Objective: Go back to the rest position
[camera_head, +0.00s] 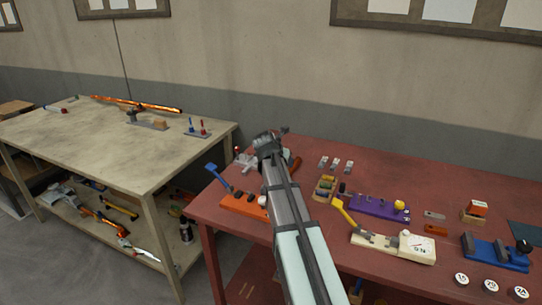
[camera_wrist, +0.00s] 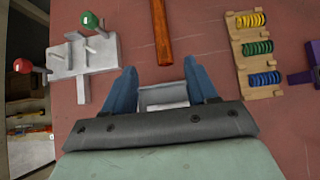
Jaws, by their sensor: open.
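My gripper (camera_head: 270,140) is at the end of my raised arm, over the back left part of the red table (camera_head: 455,225) in the head view. In the wrist view my gripper (camera_wrist: 160,72) shows two blue fingers spread apart, with nothing held between their tips. A pale grey piece (camera_wrist: 163,97) shows between the finger bases; I cannot tell whether it belongs to the gripper. An orange-brown bar (camera_wrist: 161,30) lies on the red surface just beyond the fingertips.
A grey fixture with red and green knobs (camera_wrist: 82,55) is left of the fingers. A wooden rack with coloured rings (camera_wrist: 254,50) is right. An orange base with a blue lever (camera_head: 243,205), a purple fixture (camera_head: 375,207) and a cream fixture (camera_head: 393,246) stand on the red table.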

